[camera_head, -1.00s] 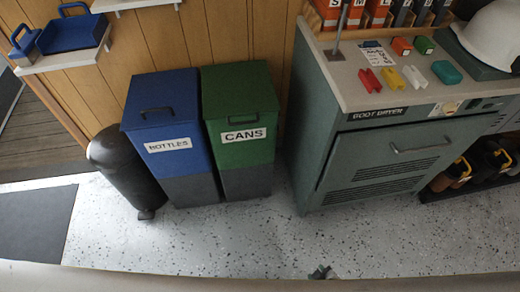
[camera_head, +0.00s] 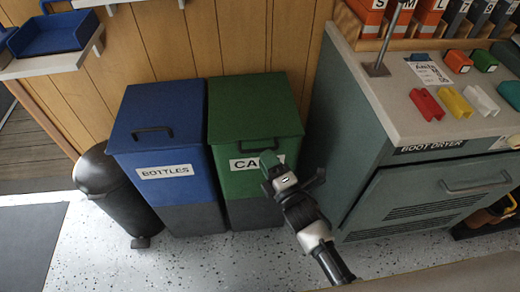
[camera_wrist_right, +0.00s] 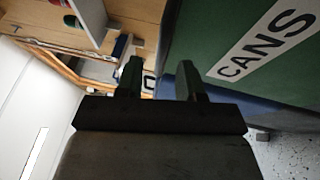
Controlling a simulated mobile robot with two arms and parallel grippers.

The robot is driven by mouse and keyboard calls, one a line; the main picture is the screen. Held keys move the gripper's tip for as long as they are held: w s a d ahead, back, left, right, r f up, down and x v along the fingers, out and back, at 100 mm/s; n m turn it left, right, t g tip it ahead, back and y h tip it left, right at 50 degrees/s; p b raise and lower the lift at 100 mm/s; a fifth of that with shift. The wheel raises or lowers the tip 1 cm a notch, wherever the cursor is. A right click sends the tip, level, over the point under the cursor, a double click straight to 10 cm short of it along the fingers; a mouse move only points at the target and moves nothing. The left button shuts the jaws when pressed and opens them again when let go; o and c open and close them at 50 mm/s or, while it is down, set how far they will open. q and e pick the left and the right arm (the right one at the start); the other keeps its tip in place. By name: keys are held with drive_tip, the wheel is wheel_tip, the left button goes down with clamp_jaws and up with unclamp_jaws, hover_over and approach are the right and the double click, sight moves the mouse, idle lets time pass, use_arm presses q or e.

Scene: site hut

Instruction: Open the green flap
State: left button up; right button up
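The green flap (camera_head: 253,104) is the lid of the bin labelled CANS (camera_head: 240,184). It lies flat and closed, with a dark green bar handle (camera_head: 250,147) along its front edge. My right gripper (camera_head: 272,164) is in front of the bin's upper front, just below the handle and covering part of the CANS label. In the right wrist view the two fingers (camera_wrist_right: 159,82) stand apart with nothing between them. The CANS label (camera_wrist_right: 262,45) and green bin wall show beside them there. Whether the gripper touches the bin I cannot tell. My left gripper is not in view.
A blue bin labelled BOTTLES (camera_head: 164,150) stands directly left of the green bin, with a black cylindrical bin (camera_head: 117,190) beyond it. The grey-green boot dryer cabinet (camera_head: 425,190) stands close on the right. Speckled floor (camera_head: 205,262) is clear in front.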

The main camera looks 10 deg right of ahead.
sight(260, 149)
drive_tip(key=shift+x, duration=2.15)
drive_tip(key=shift+c, duration=0.5)
clamp_jaws()
